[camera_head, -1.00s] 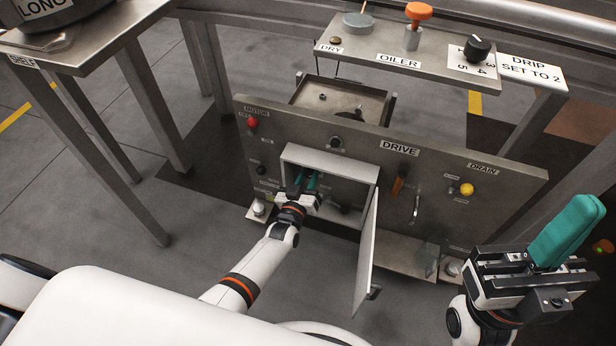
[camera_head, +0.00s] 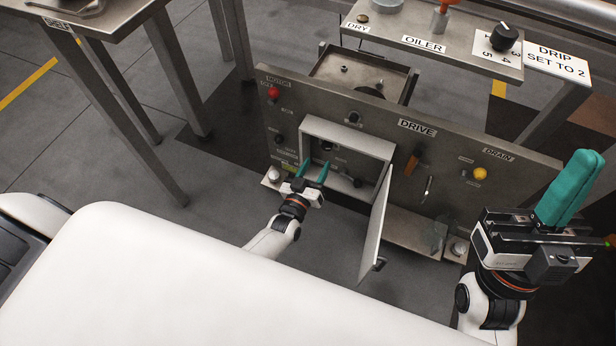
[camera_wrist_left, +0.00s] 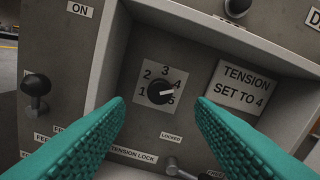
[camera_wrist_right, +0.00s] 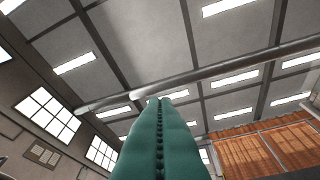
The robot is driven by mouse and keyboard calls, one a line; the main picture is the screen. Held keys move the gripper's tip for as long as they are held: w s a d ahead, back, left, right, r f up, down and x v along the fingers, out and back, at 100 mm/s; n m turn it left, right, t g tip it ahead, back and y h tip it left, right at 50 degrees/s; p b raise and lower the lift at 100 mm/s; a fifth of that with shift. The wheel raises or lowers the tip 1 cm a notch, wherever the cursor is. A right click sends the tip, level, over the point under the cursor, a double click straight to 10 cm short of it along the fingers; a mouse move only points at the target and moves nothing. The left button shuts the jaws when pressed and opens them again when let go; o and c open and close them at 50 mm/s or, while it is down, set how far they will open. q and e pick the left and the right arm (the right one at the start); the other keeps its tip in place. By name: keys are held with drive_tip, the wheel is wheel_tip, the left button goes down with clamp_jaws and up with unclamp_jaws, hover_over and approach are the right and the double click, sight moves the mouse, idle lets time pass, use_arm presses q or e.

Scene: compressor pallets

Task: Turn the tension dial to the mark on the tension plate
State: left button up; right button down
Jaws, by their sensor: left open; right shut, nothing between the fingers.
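The black tension dial (camera_wrist_left: 159,92) sits on a white scale numbered 1 to 5 inside the open box (camera_head: 349,131) on the drive panel. Its white pointer points right, near the 4 and 5. The plate (camera_wrist_left: 239,88) beside it reads "TENSION SET TO 4". My left gripper (camera_head: 314,167) is open at the box's front. In the left wrist view its teal fingers (camera_wrist_left: 160,104) stand either side of the dial, apart from it. My right gripper (camera_head: 570,190) is shut and empty, raised at the right; its closed fingers (camera_wrist_right: 160,135) point toward the ceiling.
The box's door (camera_head: 375,232) hangs open on the right. Below the dial are a "TENSION LOCK" label (camera_wrist_left: 132,153) and a lever (camera_wrist_left: 180,168) by a "LOCKED" label. A black knob (camera_wrist_left: 36,87) is left of the box. The oiler shelf (camera_head: 465,61) stands above the panel.

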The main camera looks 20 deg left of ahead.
use_arm(q)
drive_tip(key=shift+s+p, duration=0.65)
drive_tip(key=shift+s, duration=1.9)
use_arm(e)
drive_tip(key=w+a+f+g+h, duration=0.1)
drive_tip(key=w+f+g, duration=0.2)
drive_tip(key=w+g, duration=0.1)
drive_tip(key=shift+w+g, duration=0.3)
drive_tip(key=shift+w, duration=0.45)
